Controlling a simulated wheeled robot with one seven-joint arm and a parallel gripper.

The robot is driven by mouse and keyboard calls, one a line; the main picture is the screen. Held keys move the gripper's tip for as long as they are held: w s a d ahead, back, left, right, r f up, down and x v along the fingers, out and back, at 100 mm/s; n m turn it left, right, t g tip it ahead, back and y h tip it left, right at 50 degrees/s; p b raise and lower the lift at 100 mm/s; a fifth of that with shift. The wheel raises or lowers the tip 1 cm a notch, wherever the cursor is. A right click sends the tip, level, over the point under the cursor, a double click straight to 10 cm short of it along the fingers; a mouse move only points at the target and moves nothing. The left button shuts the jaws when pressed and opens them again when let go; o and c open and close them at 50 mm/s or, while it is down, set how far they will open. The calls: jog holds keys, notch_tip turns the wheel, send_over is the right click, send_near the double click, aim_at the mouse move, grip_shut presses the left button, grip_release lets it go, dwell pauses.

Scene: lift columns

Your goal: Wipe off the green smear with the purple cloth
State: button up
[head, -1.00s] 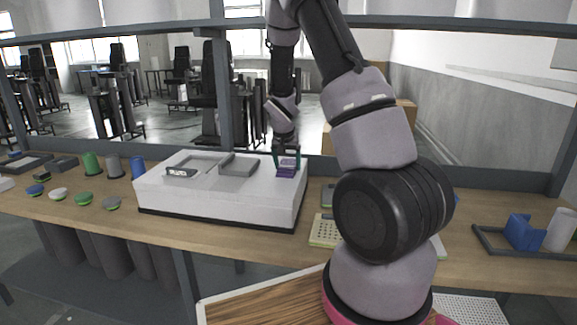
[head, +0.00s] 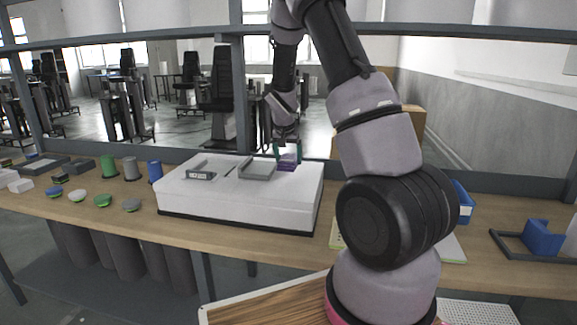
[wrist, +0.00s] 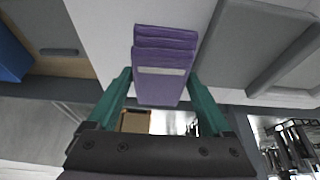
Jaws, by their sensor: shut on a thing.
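The purple cloth (head: 287,163) is a folded block with a pale label, seen in the wrist view (wrist: 165,55). My gripper (head: 287,152) has its teal fingers on both sides of the cloth and is shut on it. In the wrist view my gripper (wrist: 160,82) points at the white top surface. The cloth is at the back right of the large white box (head: 240,207), at or just above its top; contact cannot be told. No green smear shows in either view; my arm and the cloth hide parts of the scene.
A grey tray (head: 257,171) and a dark-framed item (head: 201,173) sit on the box top, left of the cloth. Green, grey and blue cylinders (head: 155,171) stand left of the box. A blue block (head: 541,238) is at the far right. Wooden bench (head: 480,255) shows between.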

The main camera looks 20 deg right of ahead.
jog(key=shift+r, duration=2.55)
